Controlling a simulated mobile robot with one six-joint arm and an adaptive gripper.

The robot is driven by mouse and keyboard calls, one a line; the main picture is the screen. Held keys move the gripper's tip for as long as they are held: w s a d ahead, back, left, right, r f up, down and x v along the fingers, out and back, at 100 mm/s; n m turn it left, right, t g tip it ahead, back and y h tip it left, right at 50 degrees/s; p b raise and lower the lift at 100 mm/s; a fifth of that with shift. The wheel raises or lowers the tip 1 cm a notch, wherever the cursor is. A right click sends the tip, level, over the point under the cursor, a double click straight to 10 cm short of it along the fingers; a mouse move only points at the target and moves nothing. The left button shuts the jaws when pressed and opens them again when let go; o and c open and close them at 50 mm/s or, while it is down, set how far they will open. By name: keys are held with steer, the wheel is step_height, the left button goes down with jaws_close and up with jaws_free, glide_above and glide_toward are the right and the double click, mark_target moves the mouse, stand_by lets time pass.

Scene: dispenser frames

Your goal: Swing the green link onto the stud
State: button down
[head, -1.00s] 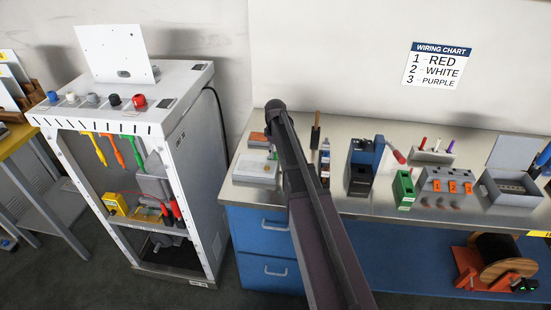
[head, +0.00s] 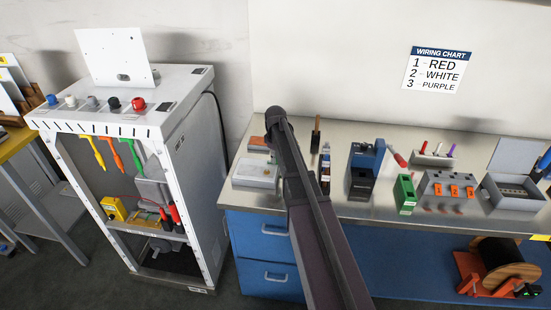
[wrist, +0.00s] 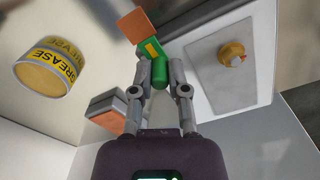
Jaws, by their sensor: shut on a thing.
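In the wrist view a green link (wrist: 160,76) sits between the two fingertips of my gripper (wrist: 159,66), which is shut on it. A green part with a yellow mark (wrist: 150,49) shows just beyond, beside an orange block (wrist: 136,25). A brass stud (wrist: 232,53) with a pale centre stands on a white plate (wrist: 215,85), right of the gripper. The link and the stud are apart. In the head view my arm hides the gripper; the white plate seems to be the low white box (head: 254,174) on the bench's left end.
A yellow-banded grease can (wrist: 50,70) stands left of the gripper in the wrist view, and a grey block with an orange top (wrist: 107,111) is nearer. In the head view a white cabinet (head: 202,175) stands left of the bench (head: 335,203). Several tools and boxes crowd the bench to the right.

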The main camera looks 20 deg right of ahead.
mark_target(269, 167)
steer(key=shift+s+a+m, duration=0.1)
steer(key=shift+m, duration=0.3)
steer(key=m, duration=0.3)
steer(key=shift+s+a, duration=0.25)
steer(key=shift+s, duration=0.05)
steer(key=m, duration=0.5)
steer(key=shift+s+a, duration=0.25)
steer(key=shift+a, duration=0.15)
steer(key=m, duration=0.2)
steer(key=a+m, duration=0.1)
steer(key=m, duration=0.6)
steer(key=shift+a, duration=0.4)
steer(key=c, duration=0.6)
jaws_free()
steer(key=shift+w, duration=0.1)
steer(key=shift+c, duration=0.2)
